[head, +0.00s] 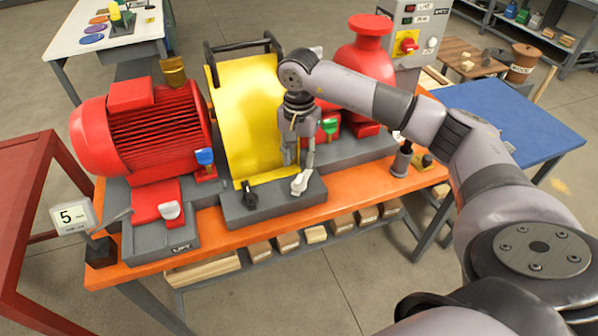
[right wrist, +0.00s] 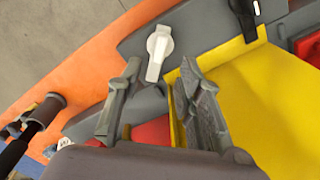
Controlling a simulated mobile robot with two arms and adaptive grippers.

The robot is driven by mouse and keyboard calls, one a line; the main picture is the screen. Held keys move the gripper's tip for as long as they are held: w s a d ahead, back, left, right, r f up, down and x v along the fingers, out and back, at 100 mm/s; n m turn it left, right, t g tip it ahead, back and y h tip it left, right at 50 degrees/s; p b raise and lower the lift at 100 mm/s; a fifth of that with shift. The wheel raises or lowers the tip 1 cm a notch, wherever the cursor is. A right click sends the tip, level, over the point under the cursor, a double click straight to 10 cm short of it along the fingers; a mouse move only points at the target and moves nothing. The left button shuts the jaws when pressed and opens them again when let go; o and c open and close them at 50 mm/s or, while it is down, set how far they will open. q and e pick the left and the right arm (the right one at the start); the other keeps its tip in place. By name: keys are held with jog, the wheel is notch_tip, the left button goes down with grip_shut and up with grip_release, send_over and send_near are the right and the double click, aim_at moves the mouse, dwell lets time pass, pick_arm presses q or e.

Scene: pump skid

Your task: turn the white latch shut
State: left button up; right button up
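The white latch (head: 300,183) sits on the grey block in front of the yellow guard (head: 250,115), near the block's right end. In the right wrist view the white latch (right wrist: 158,50) has a round hub and a handle pointing down the picture, towards the gap between my fingers. My right gripper (head: 298,160) is above and just behind the latch, pointing down. Its two fingers (right wrist: 160,72) are apart with nothing held between them; whether a fingertip touches the latch I cannot tell. My left gripper does not show.
A black latch (head: 249,196) sits to the left on the same grey block (head: 275,206). A red motor (head: 150,130) stands left of the guard, a red pump (head: 368,70) right of it. The orange bench top (head: 225,238) has a bare front strip.

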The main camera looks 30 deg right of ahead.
aim_at(299, 178)
notch_tip(299, 178, down, 7)
jog(key=shift+f+p, duration=0.1)
jog(key=shift+p, duration=0.6)
jog(key=shift+c, duration=0.4)
grip_shut()
